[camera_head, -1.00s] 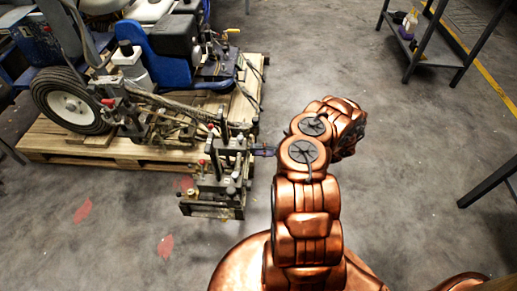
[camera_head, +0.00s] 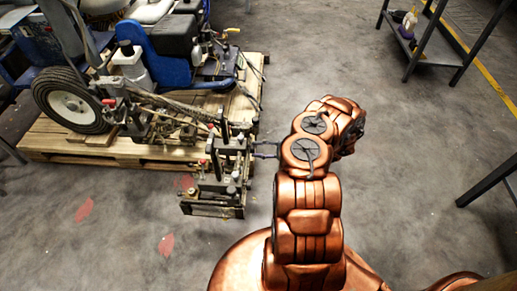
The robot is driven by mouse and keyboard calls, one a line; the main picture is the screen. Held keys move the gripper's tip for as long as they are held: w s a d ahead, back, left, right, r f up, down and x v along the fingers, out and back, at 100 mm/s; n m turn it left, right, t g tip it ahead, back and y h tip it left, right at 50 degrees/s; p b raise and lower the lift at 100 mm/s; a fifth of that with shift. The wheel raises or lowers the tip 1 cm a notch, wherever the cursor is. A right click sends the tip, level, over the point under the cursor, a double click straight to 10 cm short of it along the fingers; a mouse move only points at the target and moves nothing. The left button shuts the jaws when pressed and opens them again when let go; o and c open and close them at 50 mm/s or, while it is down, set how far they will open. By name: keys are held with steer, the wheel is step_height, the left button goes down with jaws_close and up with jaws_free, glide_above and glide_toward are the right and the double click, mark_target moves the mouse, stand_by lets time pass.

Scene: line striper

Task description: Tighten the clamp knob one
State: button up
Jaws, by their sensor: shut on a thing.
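The line striper (camera_head: 150,110) sits on the left, with its spray carriage (camera_head: 220,175) hanging out past the pallet's front right corner. Several small knobs and levers, some red-tipped and some dark, show on the carriage. My gripper (camera_head: 256,150) reaches in from the right, level with the carriage's upper right side. It is shut on a clamp knob there. The knob itself is small and mostly hidden by the fingers, so its angle cannot be told.
The wooden pallet (camera_head: 90,152) lies under the striper. A black wheel (camera_head: 70,103) stands on it. A metal shelf frame (camera_head: 430,45) with bottles is at the back right, and a table leg (camera_head: 487,180) is at the right edge. Concrete floor is clear between.

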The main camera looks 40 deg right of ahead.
steer(key=shift+m, duration=0.6)
steer(key=o, duration=1.2)
steer(key=shift+c, duration=0.2)
steer(key=v, duration=1.2)
